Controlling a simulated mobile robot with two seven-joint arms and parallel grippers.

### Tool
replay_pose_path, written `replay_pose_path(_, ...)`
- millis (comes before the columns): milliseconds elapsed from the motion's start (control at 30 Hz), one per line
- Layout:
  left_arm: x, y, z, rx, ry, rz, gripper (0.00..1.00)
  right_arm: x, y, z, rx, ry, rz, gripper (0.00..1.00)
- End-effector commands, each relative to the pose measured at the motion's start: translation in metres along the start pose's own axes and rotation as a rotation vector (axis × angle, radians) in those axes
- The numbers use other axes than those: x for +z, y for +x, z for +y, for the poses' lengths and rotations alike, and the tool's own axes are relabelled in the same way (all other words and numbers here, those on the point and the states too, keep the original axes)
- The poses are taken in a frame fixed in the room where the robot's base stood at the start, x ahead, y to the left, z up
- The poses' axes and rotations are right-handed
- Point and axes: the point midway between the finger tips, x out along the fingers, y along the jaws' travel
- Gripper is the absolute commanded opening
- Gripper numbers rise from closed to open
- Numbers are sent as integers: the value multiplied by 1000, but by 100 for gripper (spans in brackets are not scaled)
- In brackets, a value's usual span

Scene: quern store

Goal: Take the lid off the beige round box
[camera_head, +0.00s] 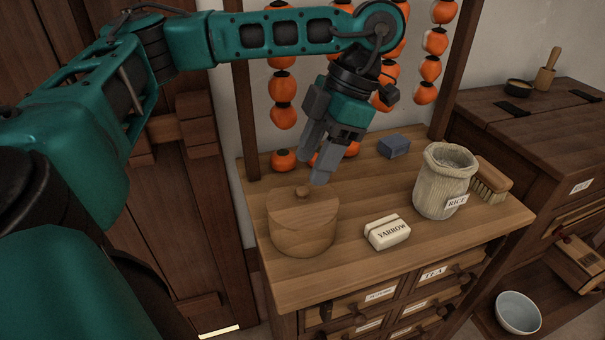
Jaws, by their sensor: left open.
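The beige round box (303,232) is a wooden, drum-shaped box at the left end of the cabinet top. My left gripper (312,170) hangs from the arm above, just behind and above the right part of the lid. My right gripper is not in view.
Orange fruit strings (283,87) hang behind my gripper.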

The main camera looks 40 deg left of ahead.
Motion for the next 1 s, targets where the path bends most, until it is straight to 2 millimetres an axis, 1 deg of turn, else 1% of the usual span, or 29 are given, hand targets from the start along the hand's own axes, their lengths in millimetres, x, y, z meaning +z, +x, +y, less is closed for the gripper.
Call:
replay_pose_path(33,1,9,-1,-2,1,4,53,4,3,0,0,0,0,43)
replay_pose_path(67,1,13,-2,-3,1,3,53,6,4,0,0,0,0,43)
replay_pose_path(300,0,44,-4,-2,-2,3,53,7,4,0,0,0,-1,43)
replay_pose_path(367,0,47,-4,-1,-2,2,53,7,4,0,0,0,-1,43)
replay_pose_path(533,1,47,-4,-1,-1,1,53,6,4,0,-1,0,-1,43)
replay_pose_path(567,1,47,-4,-1,-1,1,51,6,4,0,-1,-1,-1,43)
replay_pose_path(1000,1,46,-4,-1,-1,1,9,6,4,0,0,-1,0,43)
